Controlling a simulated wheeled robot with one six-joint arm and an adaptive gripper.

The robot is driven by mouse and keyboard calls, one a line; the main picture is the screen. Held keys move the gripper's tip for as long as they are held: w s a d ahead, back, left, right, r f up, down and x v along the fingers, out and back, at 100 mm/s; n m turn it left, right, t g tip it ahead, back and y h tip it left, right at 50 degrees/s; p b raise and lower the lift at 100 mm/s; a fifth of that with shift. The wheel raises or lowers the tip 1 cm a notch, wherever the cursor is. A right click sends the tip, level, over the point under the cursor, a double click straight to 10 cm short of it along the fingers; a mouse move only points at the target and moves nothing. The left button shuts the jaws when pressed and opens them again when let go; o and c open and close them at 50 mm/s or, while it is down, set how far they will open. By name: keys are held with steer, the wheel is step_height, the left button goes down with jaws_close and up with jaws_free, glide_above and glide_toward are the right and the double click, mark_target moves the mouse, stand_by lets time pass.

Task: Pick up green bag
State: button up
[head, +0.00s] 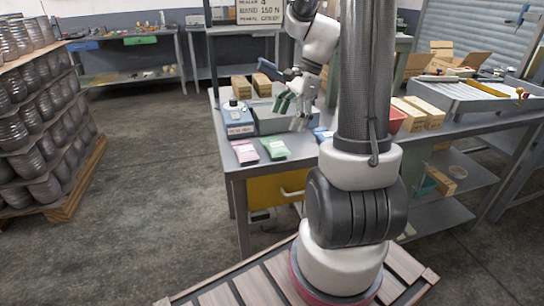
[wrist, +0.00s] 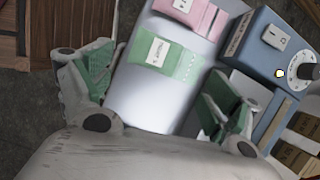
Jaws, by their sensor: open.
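The green bag (head: 273,149) lies flat on the table (head: 231,170) near its front edge, with a white label. It also shows in the wrist view (wrist: 183,66), between my fingers and farther out. The pink bag (head: 245,152) lies to its left in the head view, and above it in the wrist view (wrist: 200,16). My gripper (head: 292,108) is above the table, behind and to the right of the green bag in the head view. Its green-padded fingers (wrist: 158,92) are spread wide in the wrist view with nothing between them.
Brown boxes (head: 241,86) stand at the table's back left. A red bin (head: 397,119) and more boxes are on the right, partly behind my arm.

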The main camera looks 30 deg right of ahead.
mark_target(278, 144)
steer(key=shift+m, duration=0.6)
steer(key=x, duration=0.8)
steer(key=shift+s+a, duration=0.1)
steer(key=shift+s, duration=0.15)
steer(key=c, duration=1.1)
